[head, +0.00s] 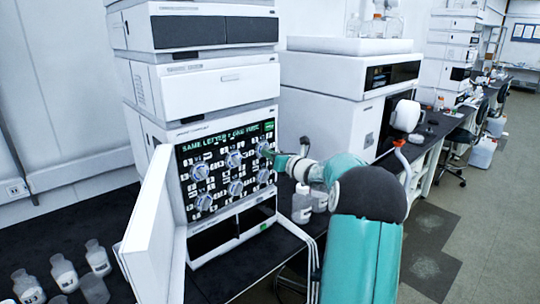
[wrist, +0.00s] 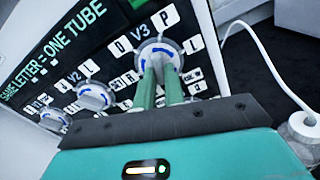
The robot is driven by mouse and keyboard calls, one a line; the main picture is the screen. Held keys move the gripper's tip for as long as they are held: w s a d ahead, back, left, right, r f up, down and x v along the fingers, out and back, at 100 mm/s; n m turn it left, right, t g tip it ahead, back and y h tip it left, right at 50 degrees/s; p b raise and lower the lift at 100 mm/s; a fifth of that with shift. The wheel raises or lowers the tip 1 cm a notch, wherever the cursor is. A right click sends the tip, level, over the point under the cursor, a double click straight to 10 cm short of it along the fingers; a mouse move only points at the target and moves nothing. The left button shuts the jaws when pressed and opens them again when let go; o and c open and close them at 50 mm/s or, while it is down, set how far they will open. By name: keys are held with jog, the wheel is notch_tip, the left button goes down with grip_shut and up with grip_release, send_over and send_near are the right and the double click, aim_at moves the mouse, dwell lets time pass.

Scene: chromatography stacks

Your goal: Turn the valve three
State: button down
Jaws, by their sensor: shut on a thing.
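Valve three is a round grey-white knob (wrist: 158,50) with blue arc marks, labelled V3, on a black valve panel (head: 222,187) of the instrument stack. In the head view it is the top right knob (head: 263,148). My gripper (wrist: 160,72) is shut on this knob, with its two green fingers on either side of its grip. In the head view my gripper (head: 272,154) reaches the panel from the right. The fingers hide the lower part of the knob and some labels.
Valve two (wrist: 94,96) sits close beside valve three, among several similar knobs. An open white door (head: 150,232) stands left of the panel. White bottles (head: 302,204) stand below my arm. A white cable (wrist: 262,42) runs at the right in the wrist view.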

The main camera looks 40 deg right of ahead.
jog(key=n, duration=0.9)
jog(key=shift+d, duration=0.2)
jog(key=shift+n, duration=0.3)
jog(key=c, duration=1.5)
grip_release()
jog(key=shift+s, duration=0.1)
jog(key=s, duration=1.3)
jog(key=shift+s+d, duration=0.2)
jog(key=shift+s, duration=0.1)
